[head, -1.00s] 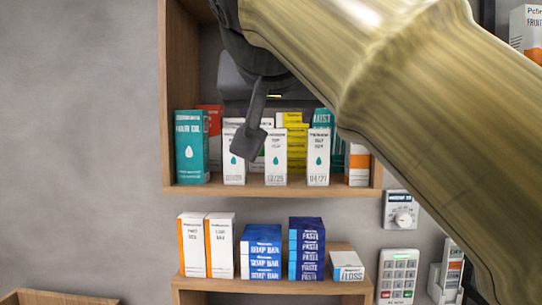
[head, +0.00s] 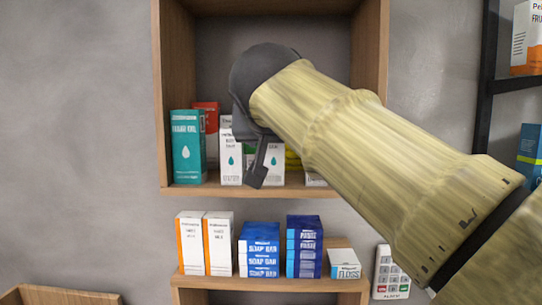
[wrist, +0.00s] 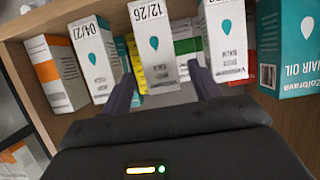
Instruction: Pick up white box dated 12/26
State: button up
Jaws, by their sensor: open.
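The white box dated 12/26 (wrist: 152,45) stands upright on the wooden shelf, with a teal drop on its front. In the wrist view it lies ahead, between the two fingers of my open gripper (wrist: 163,85), and I see no contact. In the head view this box (head: 275,158) is partly covered by my gripper (head: 258,168). A white box dated 04/21 (wrist: 92,55) stands beside it, to the left in the wrist view. Another white box (wrist: 227,40) stands on its other side; its date is hard to read.
A teal hair oil box (head: 188,147) stands at the shelf's left end. The shelf (head: 200,191) has wooden side walls. Yellow and green boxes stand behind the white row. Soap bar boxes (head: 260,250) and other boxes stand on the lower shelf.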

aim_at(274, 145)
jog(key=shift+w, duration=0.15)
jog(key=shift+w+p, duration=0.2)
jog(key=shift+p, duration=0.3)
jog(key=p+x, duration=0.2)
jog(key=x, duration=0.1)
jog(key=shift+w, duration=0.3)
jog(key=shift+w+f, duration=0.3)
jog(key=shift+s, duration=0.1)
jog(key=shift+c, duration=0.4)
jog(key=c, duration=1)
